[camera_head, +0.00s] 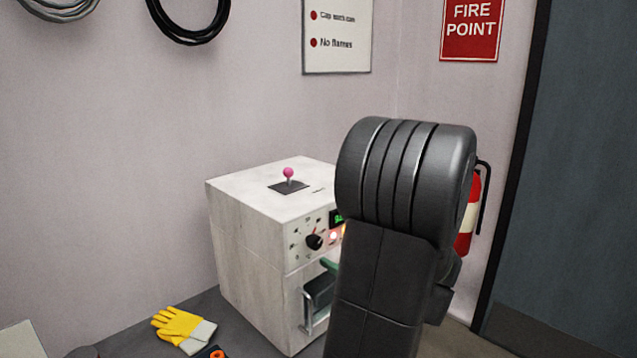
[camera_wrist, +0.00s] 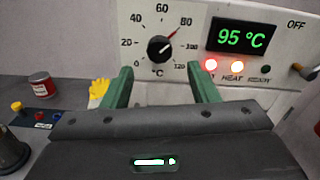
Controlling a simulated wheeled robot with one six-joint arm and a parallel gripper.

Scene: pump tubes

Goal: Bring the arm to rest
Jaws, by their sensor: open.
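My gripper (camera_wrist: 159,78) is open and empty, with its two green fingers apart in the wrist view. They point at the front panel of a white heater box (camera_head: 250,235). The panel has a black dial (camera_wrist: 160,48) turned toward about 80 and a green display (camera_wrist: 241,37) reading 95 °C. Two lamps glow, one of them at HEAT; the READY lamp (camera_wrist: 265,68) is dark. In the head view my dark arm stands in front of the box's right side and hides most of the gripper. I cannot tell whether the fingers touch the box.
A yellow glove (camera_head: 178,324) lies on the dark bench left of the box. A pink-knobbed lever (camera_head: 289,173) stands on the box top. A red can (camera_wrist: 40,84) and a blue button box (camera_wrist: 42,117) are left in the wrist view. A fire extinguisher (camera_head: 466,225) is behind my arm.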

